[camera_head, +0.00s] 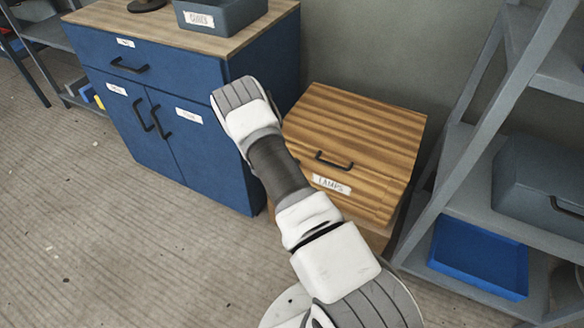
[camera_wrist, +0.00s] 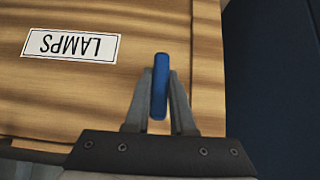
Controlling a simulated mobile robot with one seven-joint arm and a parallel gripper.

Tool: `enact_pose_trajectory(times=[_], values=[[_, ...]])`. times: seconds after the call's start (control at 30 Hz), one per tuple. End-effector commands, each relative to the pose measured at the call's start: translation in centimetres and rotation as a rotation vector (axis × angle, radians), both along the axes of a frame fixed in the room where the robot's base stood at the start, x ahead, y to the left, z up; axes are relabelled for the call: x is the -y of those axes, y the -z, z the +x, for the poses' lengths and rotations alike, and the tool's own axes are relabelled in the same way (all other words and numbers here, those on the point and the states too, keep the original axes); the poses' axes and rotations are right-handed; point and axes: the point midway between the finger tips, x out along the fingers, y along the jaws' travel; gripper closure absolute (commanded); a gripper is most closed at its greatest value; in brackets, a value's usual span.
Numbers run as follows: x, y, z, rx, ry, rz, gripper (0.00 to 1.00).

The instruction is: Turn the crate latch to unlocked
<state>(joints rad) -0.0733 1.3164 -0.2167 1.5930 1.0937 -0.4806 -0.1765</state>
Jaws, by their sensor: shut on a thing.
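The wooden crate (camera_head: 365,135) has a striped grain, a black bar handle (camera_head: 333,160) on its lid and a white LAMPS label (camera_head: 331,184). In the wrist view the label (camera_wrist: 71,45) appears upside down on the crate (camera_wrist: 60,95). The crate latch is a small blue bar (camera_wrist: 160,84), standing upright in that picture, right of the label. My gripper (camera_wrist: 160,100) is shut on the latch, one grey finger on each side. In the head view my arm hides the latch and my gripper.
A blue cabinet (camera_head: 180,100) with black handles stands left of the crate, with a grey bin (camera_head: 218,14) on its wooden top. A grey shelf (camera_head: 465,205) stands at the right, holding a blue tray (camera_head: 478,258) and a grey case (camera_head: 540,185). Open floor (camera_head: 90,210) lies at the left.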

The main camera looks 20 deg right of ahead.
Motion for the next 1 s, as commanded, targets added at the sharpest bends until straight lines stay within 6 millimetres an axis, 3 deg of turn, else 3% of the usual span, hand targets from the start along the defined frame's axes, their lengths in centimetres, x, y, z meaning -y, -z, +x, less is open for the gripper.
enact_pose_trajectory(times=[0.2, 0.23, 0.4, 0.77, 1.0], values=[[0.3, -0.5, 0.5, 0.012, -0.002, -0.011, 1.00], [0.4, -0.5, 0.5, 0.012, -0.002, -0.011, 0.76], [0.4, -0.5, 0.4, 0.011, 0.000, -0.009, 0.47], [-0.1, -0.6, 0.0, 0.004, -0.001, -0.003, 0.47], [-2.4, -3.7, -1.7, 0.004, -0.004, -0.003, 0.47]])
